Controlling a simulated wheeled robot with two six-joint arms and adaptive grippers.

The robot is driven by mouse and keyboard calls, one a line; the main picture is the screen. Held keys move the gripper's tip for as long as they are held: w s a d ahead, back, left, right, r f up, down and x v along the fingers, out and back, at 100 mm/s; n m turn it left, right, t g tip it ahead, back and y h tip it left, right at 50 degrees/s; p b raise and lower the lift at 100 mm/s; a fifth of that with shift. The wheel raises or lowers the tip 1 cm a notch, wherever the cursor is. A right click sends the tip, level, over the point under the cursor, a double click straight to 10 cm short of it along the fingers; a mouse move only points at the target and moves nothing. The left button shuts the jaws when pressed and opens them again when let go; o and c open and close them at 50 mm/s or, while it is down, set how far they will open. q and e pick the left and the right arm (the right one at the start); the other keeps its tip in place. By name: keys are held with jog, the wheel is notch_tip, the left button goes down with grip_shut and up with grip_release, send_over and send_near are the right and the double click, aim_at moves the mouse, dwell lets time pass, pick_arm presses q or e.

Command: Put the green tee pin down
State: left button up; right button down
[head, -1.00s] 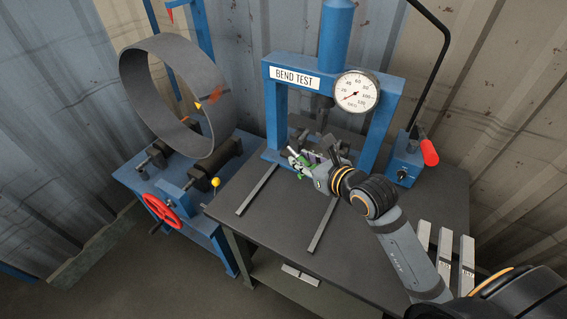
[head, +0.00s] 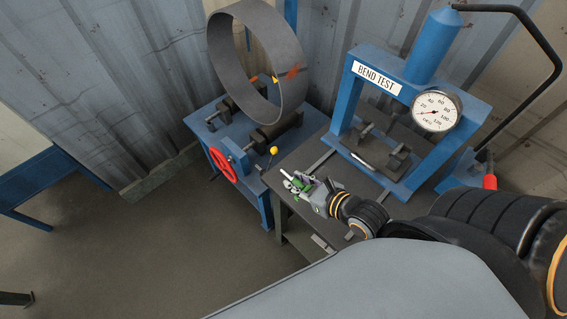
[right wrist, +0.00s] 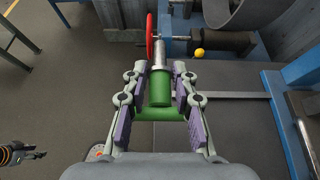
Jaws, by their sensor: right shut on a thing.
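My right gripper (head: 301,189) is shut on the green tee pin (right wrist: 160,88), above the left end of the dark table. In the right wrist view the pin's green body and crossbar (right wrist: 158,115) sit between the purple-padded fingers (right wrist: 158,98). Its silver end points away from the palm. In the head view only small green parts of the pin show (head: 299,197). A black and orange piece of what looks like my left arm, with its gripper (right wrist: 32,155), shows at the lower left of the right wrist view. It is too small to judge its fingers.
The blue bend test press (head: 349,92) stands at the back of the table (head: 315,158), with a silver piece (head: 362,160) between its supports. Left of the table is a blue roller stand (head: 201,122) with a red handwheel (head: 222,165), a yellow knob (head: 273,150) and a large grey ring (head: 232,62).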

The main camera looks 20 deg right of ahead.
jog(key=w+d+f+b, duration=0.2)
jog(key=w+b, duration=0.1)
jog(key=w+d+f+b, duration=0.1)
jog(key=w+f+b, duration=0.2)
jog(key=w, duration=0.1)
jog(key=w+d+f+b, duration=0.2)
jog(key=w+f+b, duration=0.1)
jog(key=w, duration=0.1)
jog(key=shift+d+f, duration=0.25)
jog(key=shift+d, duration=0.05)
jog(key=shift+w+d+f, duration=0.15)
jog(key=shift+w+f, duration=0.05)
jog(key=shift+f, duration=0.05)
jog(key=f+b, duration=0.1)
jog(key=f, duration=0.1)
jog(key=f+b, duration=0.1)
jog(key=shift+w+d+f, duration=0.2)
jog(key=shift+w+f, duration=0.2)
jog(key=shift+f, duration=0.1)
